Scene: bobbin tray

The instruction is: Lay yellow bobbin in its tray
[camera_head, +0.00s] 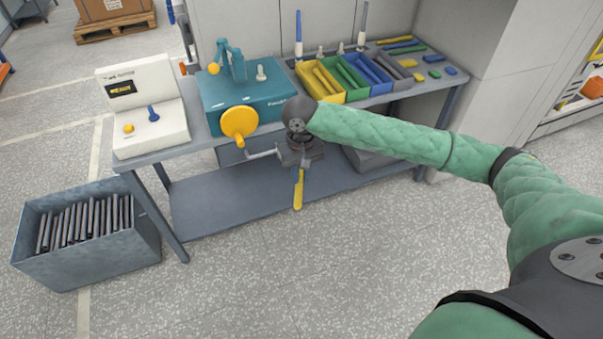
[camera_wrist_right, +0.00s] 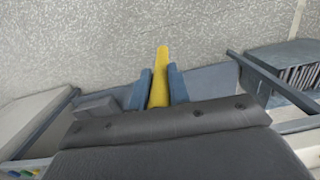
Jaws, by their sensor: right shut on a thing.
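My right gripper (camera_head: 299,168) is shut on the yellow bobbin (camera_head: 298,190), which hangs down in front of the bench's front edge. In the right wrist view the yellow bobbin (camera_wrist_right: 160,78) sticks out between the two blue fingers of the right gripper (camera_wrist_right: 159,88). The yellow tray (camera_head: 322,94) stands on the bench behind the gripper and has several yellow bobbins in it. Green, blue and grey trays stand in a row to its right. My left gripper is not in view.
A teal machine (camera_head: 243,98) with a yellow handwheel (camera_head: 239,122) stands left of the gripper. A white console (camera_head: 144,104) is at the bench's left end. A grey bin (camera_head: 88,262) of dark rods stands on the floor. Loose coloured pieces lie at the bench's right back.

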